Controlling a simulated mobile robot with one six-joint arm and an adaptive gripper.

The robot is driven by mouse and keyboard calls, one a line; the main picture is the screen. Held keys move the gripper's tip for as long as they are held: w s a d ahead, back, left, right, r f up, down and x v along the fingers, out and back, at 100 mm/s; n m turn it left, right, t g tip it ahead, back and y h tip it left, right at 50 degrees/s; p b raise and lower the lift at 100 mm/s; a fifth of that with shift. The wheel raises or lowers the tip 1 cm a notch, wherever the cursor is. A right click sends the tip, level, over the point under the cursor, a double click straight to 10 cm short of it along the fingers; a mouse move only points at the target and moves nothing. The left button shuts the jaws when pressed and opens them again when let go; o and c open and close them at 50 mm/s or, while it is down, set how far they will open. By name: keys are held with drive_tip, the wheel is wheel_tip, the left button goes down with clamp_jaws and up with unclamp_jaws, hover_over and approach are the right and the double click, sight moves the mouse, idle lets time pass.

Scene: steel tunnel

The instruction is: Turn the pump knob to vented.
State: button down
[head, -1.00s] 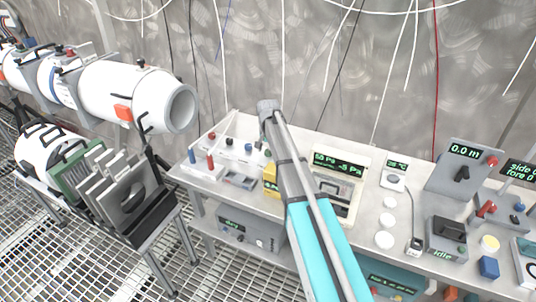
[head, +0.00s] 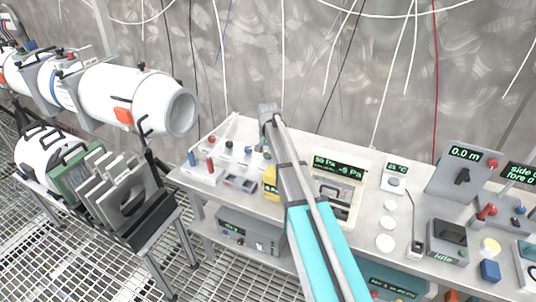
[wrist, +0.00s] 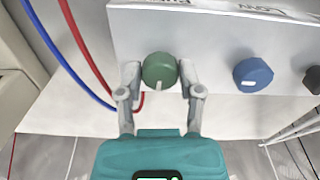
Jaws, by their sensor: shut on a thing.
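In the wrist view a round green knob (wrist: 160,71) sits on the front of a pale panel (wrist: 210,45). A white mark on the knob points down in the picture. My gripper (wrist: 160,78) is shut on the green knob, with one finger on its left side and one on its right. A label at the panel's top edge is upside down and partly cut off, so I cannot read it surely.
A blue knob (wrist: 253,75) and a black knob (wrist: 312,80) stand to the right of the green one. Red and blue cables (wrist: 88,50) run close on the left. In the head view, a bench (head: 350,220) carries several instruments, and a white tube (head: 135,98) is at left.

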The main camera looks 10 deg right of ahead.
sight(268, 154)
drive_tip(key=shift+n, duration=0.5)
drive_tip(key=shift+c, duration=1.3)
unclamp_jaws()
drive_tip(key=shift+m, duration=0.4)
wheel_tip(268, 154, up, 14)
drive_tip(key=p, duration=1.3)
drive_tip(key=shift+f+p, duration=0.15)
drive_tip(key=shift+p, duration=0.25)
